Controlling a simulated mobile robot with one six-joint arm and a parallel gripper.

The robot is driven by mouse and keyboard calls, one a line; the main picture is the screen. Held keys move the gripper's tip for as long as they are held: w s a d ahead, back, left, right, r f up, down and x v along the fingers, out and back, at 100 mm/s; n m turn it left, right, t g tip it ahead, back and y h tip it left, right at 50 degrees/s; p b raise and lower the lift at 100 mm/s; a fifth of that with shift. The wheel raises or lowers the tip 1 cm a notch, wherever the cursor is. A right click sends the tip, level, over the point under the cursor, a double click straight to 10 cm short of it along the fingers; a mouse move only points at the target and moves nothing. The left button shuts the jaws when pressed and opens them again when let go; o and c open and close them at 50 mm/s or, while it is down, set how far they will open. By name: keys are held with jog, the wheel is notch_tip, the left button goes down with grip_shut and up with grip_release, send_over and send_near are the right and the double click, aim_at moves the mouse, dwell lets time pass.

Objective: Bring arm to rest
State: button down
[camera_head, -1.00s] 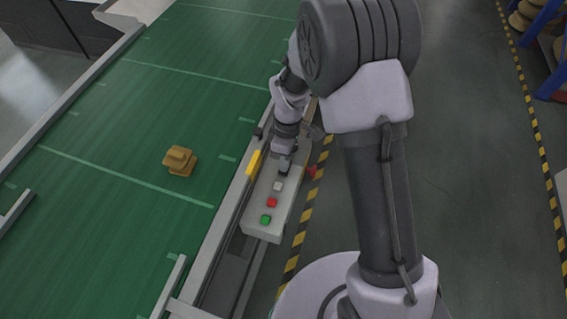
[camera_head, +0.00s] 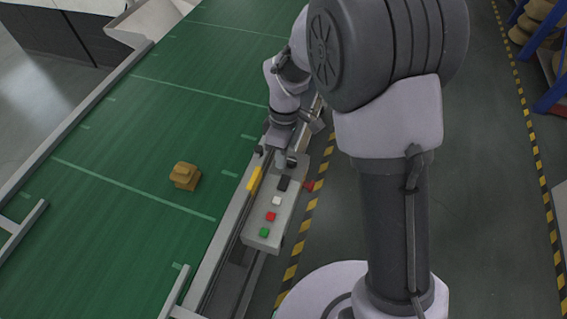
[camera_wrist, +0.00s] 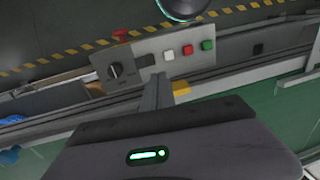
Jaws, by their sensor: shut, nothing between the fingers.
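My gripper (camera_head: 290,160) is over the far end of the grey control box (camera_head: 255,241) beside the conveyor, its fingers shut with nothing between them. In the wrist view its fingers (camera_wrist: 159,88) point toward the box, and its dark body fills the bottom. I cannot tell the exact gap between fingertips and box. The knob is not clearly visible in the head view.
A red mushroom button (camera_head: 309,186) sticks out of the box's side. A yellow block (camera_head: 254,179) sits on the conveyor rail. A tan stacked part (camera_head: 185,176) lies on the green belt (camera_head: 120,130). Open floor (camera_head: 490,190) lies to the right, with shelves at top right.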

jog(key=shift+s+r, duration=0.15)
jog(key=shift+r, duration=0.75)
jog(key=s+d+r+m+t+y+b, duration=0.1)
jog(key=s+d+r+m+t+b, duration=0.4)
jog(key=s+d+r+m+b, duration=0.5)
jog(key=s+f+m+t+b, duration=0.1)
jog(key=s+m+t, duration=0.1)
jog(key=s+m, duration=0.5)
jog(key=shift+s+m, duration=0.2)
jog(key=shift+m, duration=0.5)
jog(key=shift+a, duration=0.1)
